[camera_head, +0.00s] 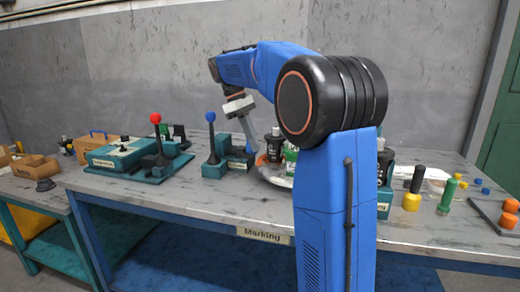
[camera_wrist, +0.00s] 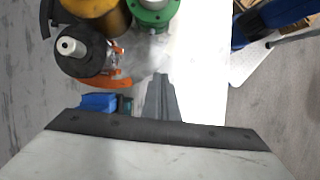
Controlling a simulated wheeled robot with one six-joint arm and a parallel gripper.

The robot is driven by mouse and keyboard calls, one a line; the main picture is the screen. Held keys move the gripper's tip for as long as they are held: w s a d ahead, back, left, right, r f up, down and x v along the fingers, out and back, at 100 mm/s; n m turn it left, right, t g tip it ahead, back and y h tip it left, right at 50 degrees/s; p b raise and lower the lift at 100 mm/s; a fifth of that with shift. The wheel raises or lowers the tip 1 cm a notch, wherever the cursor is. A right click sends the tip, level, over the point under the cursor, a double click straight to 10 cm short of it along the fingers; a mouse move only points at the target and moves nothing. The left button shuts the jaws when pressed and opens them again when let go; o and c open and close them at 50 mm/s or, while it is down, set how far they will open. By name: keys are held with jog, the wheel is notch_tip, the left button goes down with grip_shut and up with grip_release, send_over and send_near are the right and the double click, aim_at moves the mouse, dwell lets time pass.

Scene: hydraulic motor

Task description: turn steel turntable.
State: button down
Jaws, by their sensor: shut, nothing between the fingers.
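The steel turntable (camera_head: 272,178) is a pale round plate on the bench in the head view, partly hidden behind my arm. A black part (camera_head: 274,146) and a green-and-white part (camera_head: 291,152) stand at it, with an orange edge beside the black part. My gripper (camera_head: 252,147) points down at the turntable's left side, with its fingers together and empty. In the wrist view the closed fingers (camera_wrist: 160,82) point toward an orange curved piece, a black part with a white knob (camera_wrist: 70,46) and a green part (camera_wrist: 152,14). Contact with the turntable cannot be told.
A blue-knobbed lever unit (camera_head: 211,150) stands just left of my gripper. A red-knobbed lever unit (camera_head: 157,145) and a teal box (camera_head: 118,152) are farther left. Yellow-black (camera_head: 412,190) and green-yellow (camera_head: 447,195) handles stand on the right. The bench front edge bears a "Marking" label (camera_head: 262,235).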

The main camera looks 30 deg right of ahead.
aim_at(284, 179)
jog(key=x, duration=0.8)
jog(key=shift+s+d+f, duration=0.15)
jog(key=shift+s+f, duration=0.05)
jog(key=shift+f, duration=0.1)
jog(key=shift+s+d, duration=0.65)
jog(key=shift+s, duration=0.25)
jog(key=shift+s+d, duration=0.4)
jog(key=shift+s, duration=0.15)
jog(key=shift+s, duration=0.15)
jog(key=shift+s+d+r+n+h, duration=0.1)
jog(key=shift+s+d+n+h, duration=0.05)
jog(key=shift+s+n, duration=0.35)
jog(key=shift+s+d+n+h, duration=0.1)
jog(key=shift+s+n+h, duration=0.05)
jog(key=shift+s+n, duration=0.3)
jog(key=shift+s+t, duration=0.1)
jog(key=shift+t, duration=0.2)
